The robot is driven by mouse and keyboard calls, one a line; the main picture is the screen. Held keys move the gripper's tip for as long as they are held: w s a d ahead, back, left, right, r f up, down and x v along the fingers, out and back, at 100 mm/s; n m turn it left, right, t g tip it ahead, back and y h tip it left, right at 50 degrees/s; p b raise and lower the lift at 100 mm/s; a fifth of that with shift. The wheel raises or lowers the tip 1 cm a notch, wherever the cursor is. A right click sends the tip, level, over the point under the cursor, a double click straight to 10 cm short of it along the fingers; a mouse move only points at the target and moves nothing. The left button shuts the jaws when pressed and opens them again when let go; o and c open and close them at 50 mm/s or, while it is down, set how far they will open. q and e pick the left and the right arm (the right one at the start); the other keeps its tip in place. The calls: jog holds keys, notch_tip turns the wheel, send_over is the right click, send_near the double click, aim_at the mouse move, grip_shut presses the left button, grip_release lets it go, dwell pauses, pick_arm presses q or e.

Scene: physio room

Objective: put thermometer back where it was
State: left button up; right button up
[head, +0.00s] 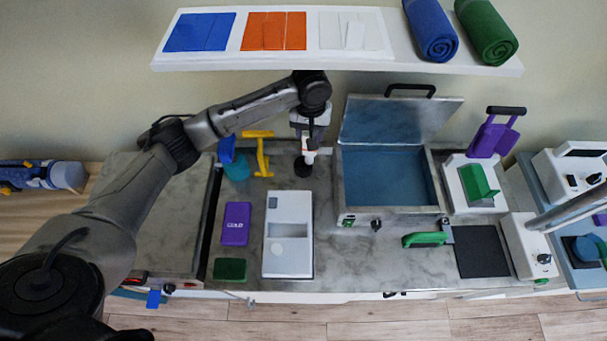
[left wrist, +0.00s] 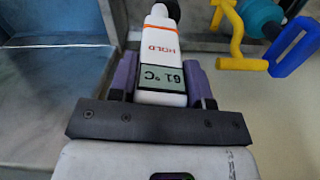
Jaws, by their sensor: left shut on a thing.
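In the head view my left gripper (head: 309,132) points down at the back of the counter, left of the open blue basin. The thermometer's white and orange lower part (head: 310,155) shows below it. A dark round piece (head: 303,168) is at its lower end; I cannot tell whether it is its tip or a holder. My right gripper is out of view.
The open basin (head: 340,185) has its lid (head: 400,118) raised. A yellow stand (head: 262,155) with teal and blue items is left of the gripper. A white box (head: 288,262) and a purple box (head: 236,222) lie in front. A shelf (head: 340,57) hangs above.

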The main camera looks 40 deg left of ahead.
pick_arm(q)
jog(key=w+a+f+n, duration=0.1)
jog(key=a+f, duration=0.1)
jog(key=f, duration=0.4)
jog(key=w+a+f+n+b, duration=0.1)
jog(key=a+f, duration=0.1)
jog(key=f, duration=0.4)
jog(key=shift+w+a+f, duration=0.3)
jog(key=shift+w, duration=0.05)
jog(key=shift+f, duration=0.15)
jog(key=o, duration=1.2)
notch_tip(320, 180, up, 12)
jog(key=shift+r, duration=0.15)
